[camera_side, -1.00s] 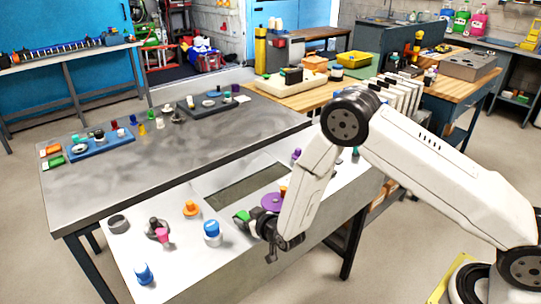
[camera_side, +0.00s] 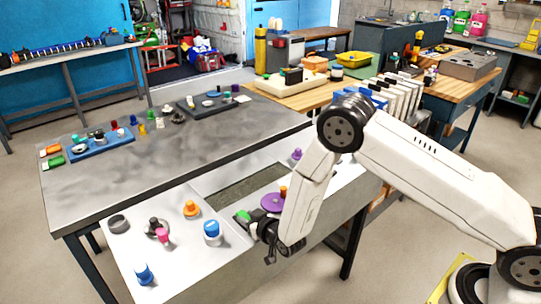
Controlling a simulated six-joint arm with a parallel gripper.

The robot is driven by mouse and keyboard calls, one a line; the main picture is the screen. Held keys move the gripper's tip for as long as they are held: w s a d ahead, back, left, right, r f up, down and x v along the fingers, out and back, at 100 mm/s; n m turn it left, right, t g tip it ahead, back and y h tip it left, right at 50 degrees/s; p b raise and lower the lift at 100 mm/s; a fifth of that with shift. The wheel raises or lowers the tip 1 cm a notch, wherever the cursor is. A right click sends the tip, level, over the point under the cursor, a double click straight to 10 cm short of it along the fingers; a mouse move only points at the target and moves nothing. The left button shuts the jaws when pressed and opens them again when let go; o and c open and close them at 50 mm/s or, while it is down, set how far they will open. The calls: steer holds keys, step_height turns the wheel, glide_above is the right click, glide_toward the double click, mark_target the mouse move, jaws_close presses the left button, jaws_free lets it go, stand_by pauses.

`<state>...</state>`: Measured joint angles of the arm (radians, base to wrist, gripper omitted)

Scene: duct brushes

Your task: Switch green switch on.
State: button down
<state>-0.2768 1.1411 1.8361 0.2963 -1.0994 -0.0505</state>
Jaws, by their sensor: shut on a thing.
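The green switch (camera_side: 242,215) is on the pale panel at the front of the workbench, left of a purple disc. Only a small green part of it shows; the rest is covered by my gripper. My dark gripper (camera_side: 251,222) reaches in from the right, low over the panel. It is shut on the green switch. The fingertips are small and partly hidden, and I cannot tell which position the switch is in.
A pink knob (camera_side: 163,236) and a blue knob (camera_side: 144,273) are farther left. A dark recessed area (camera_side: 240,188) lies behind.

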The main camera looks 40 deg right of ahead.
steer(key=shift+s+f+t, duration=0.15)
steer(key=shift+f+t, duration=0.05)
steer(key=shift+t, duration=1.2)
steer(key=shift+c, duration=1.8)
jaws_free()
steer(key=s, duration=0.7)
steer(key=shift+s+r, duration=0.3)
steer(key=shift+s, duration=0.1)
